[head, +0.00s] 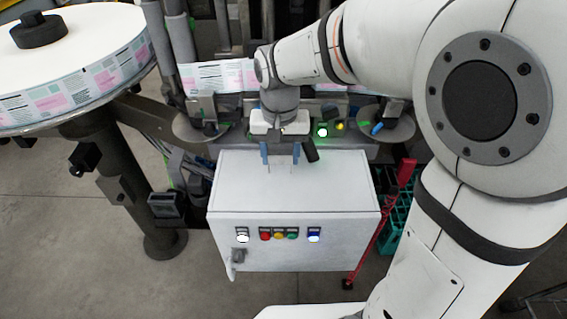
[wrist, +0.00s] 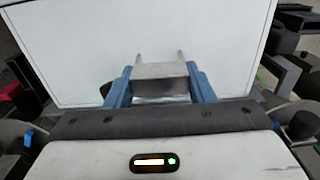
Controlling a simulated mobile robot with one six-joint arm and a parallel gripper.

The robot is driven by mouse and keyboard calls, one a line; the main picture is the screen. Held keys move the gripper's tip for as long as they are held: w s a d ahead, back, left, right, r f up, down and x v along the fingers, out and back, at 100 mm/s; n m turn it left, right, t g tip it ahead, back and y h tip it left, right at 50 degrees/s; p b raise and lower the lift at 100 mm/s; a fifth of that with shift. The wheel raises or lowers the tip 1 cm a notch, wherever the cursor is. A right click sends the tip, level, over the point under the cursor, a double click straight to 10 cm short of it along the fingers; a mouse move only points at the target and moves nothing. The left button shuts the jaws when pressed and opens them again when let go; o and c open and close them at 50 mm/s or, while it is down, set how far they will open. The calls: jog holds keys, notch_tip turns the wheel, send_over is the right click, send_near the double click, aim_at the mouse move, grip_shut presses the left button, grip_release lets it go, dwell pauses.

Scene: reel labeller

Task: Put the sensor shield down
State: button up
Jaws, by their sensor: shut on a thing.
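My gripper (head: 280,158) points down over the rear part of the white cabinet's top (head: 335,192). In the wrist view its two blue fingers (wrist: 162,92) are shut on the sensor shield (wrist: 160,72), a grey metal bracket with two prongs pointing away from the gripper. In the head view the shield hardly stands out from the white top, and only thin prong edges show below the fingers. I cannot tell whether the prongs touch the top. The cabinet top fills the wrist view's background (wrist: 75,45).
The cabinet top is otherwise clear in front of my gripper. A dark cylinder (head: 311,150) is close to the right finger. The labeller's printed web (head: 220,76) runs behind. A large reel (head: 95,75) stands at left. A red bar (head: 405,173) and green crate (head: 397,215) are at right.

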aim_at(280, 160)
jog(key=shift+f, duration=1.8)
jog(key=shift+s+f, duration=0.1)
jog(key=o, duration=1.1)
notch_tip(280, 160, up, 12)
jog(key=shift+r, duration=0.15)
jog(key=s+d+f+t, duration=0.1)
jog(key=s+d+f, duration=0.1)
jog(key=s+d, duration=0.2)
jog(key=s+d+f+t, duration=0.1)
jog(key=s+d+f, duration=0.1)
jog(key=s+d, duration=0.2)
jog(key=s+d+f, duration=0.2)
jog(key=s+d, duration=0.2)
jog(key=d, duration=0.2)
jog(key=shift+d+f+t, duration=0.2)
jog(key=shift+f+t, duration=0.05)
jog(key=shift+t, duration=0.15)
